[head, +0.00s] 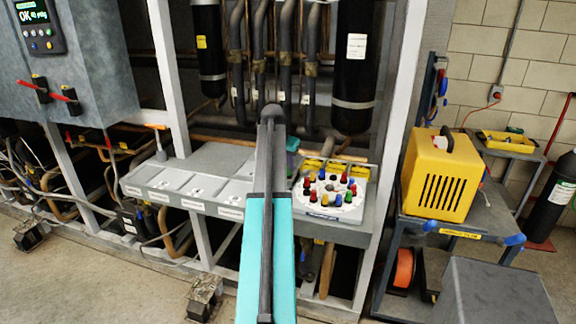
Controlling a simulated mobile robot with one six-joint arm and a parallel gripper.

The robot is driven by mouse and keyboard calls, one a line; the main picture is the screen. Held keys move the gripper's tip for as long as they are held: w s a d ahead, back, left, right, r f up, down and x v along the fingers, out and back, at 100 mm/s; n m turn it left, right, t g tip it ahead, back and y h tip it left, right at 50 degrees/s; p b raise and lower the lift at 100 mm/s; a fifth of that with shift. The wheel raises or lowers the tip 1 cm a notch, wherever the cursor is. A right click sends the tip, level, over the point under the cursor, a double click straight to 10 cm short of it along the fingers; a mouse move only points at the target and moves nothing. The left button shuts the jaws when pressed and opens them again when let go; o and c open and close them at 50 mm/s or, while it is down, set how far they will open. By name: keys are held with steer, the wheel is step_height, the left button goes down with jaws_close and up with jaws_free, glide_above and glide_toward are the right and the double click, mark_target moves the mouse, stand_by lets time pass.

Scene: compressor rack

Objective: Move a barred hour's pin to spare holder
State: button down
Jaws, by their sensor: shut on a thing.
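A round white dial (346,213) stands on the right part of the rack's grey shelf. Several small pins (331,187) stand in it, coloured red, black, green, yellow and blue. Which hours are barred cannot be read at this size. My arm reaches up the middle of the head view, left of the dial. My gripper is hidden behind the arm, so its fingers and anything in them do not show. I cannot tell which thing is the spare holder.
The grey shelf (205,172) has several white labels on its front edge, too small to read. Yellow blocks (313,164) sit behind the dial. Pipes and black cylinders (354,75) rise behind. A white upright bounds the right side; a yellow machine (440,178) on a cart stands beyond.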

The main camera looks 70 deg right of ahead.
steer(key=shift+f, duration=0.3)
stand_by(0.6)
steer(key=c, duration=1.6)
jaws_free()
steer(key=shift+r, duration=0.1)
steer(key=shift+b+v, duration=1.45)
steer(key=shift+v, duration=5.4)
